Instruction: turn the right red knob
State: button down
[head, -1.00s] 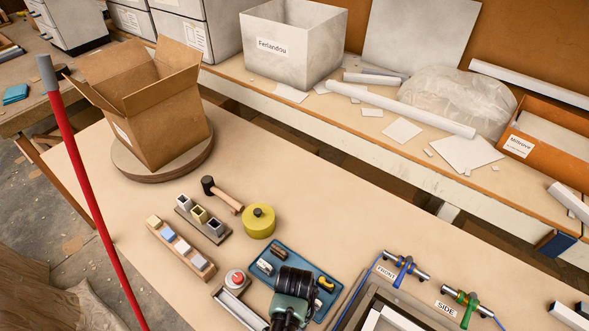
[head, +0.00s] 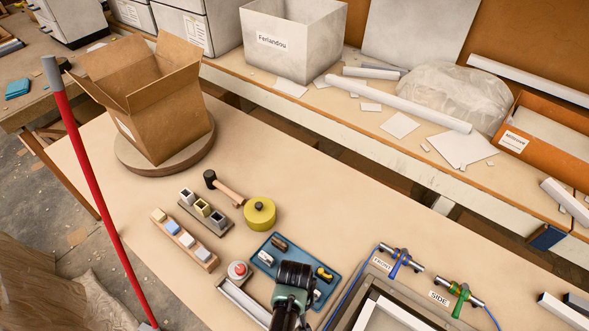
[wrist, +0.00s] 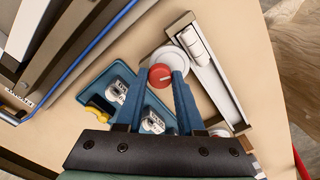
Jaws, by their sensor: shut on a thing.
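A red knob on a round pale base (head: 239,269) stands by the front of the table in the head view. In the wrist view the red knob (wrist: 160,75) lies between the tips of my two blue fingers, with its pale base around it. My gripper (wrist: 161,78) is shut on it. In the head view my dark wrist is over the blue tray and hides my fingertips.
A long pale channel (head: 243,301) runs beside the knob. The blue tray (head: 262,245) holds small metal pieces and a yellow-handled one. Framed fixtures with clamps are at the right.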

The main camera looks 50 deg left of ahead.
jog(key=shift+r+n+p, duration=0.1)
jog(key=shift+n+p, duration=0.25)
jog(key=shift+n, duration=1.55)
jog(key=c, duration=0.5)
grip_release()
notch_tip(320, 180, up, 13)
jog(key=shift+f, duration=0.1)
